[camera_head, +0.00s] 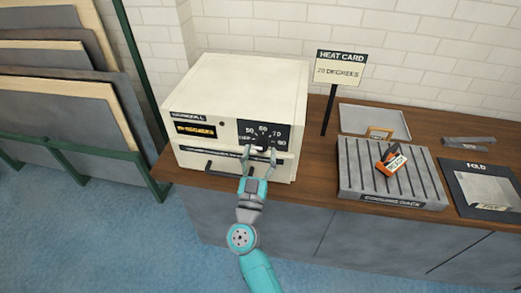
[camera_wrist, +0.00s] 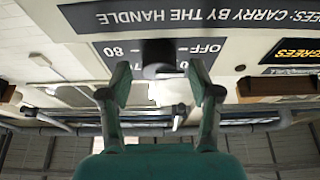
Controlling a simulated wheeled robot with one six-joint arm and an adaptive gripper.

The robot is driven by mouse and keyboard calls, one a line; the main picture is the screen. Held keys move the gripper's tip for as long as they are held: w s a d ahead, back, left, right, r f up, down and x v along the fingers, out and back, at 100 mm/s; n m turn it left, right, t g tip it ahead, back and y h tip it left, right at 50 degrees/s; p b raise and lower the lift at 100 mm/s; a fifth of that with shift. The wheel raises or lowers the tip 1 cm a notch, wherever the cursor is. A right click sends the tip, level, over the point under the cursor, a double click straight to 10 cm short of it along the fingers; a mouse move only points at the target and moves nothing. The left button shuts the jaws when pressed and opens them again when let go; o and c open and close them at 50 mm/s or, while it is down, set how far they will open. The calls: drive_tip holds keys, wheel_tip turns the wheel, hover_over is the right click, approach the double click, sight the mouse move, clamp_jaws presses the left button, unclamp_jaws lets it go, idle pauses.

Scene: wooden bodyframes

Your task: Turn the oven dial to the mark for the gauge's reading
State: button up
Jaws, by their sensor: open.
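The cream oven (camera_head: 235,85) stands on the wooden counter. Its black dial panel (camera_head: 283,130) shows 50, 60, 70 and 80 in the head view; the knob is partly hidden by my gripper. In the wrist view, turned upside down, the dark dial (camera_wrist: 160,58) is close ahead, with OFF and 80 readable beside it. My gripper (camera_head: 259,158) is open, its fingertips on either side of the dial at the oven front; contact cannot be told. The heat card (camera_head: 338,68) reads what looks like 70 or 20 degrees. A dark display (camera_head: 195,130) has blurred orange lettering.
A dark handle (camera_head: 222,170) runs along the oven's lower front. To the right are a grey slotted cooling rack (camera_head: 350,165) with an orange-and-black labelled item (camera_head: 390,160), a tray (camera_head: 373,118) and a fold board (camera_head: 470,175). Framed panels (camera_head: 55,110) stand left.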

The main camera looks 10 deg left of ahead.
drive_tip(key=shift+w+r, duration=0.25)
drive_tip(key=shift+w, duration=0.4)
drive_tip(key=c, duration=1.1)
drive_tip(key=shift+c, duration=0.2)
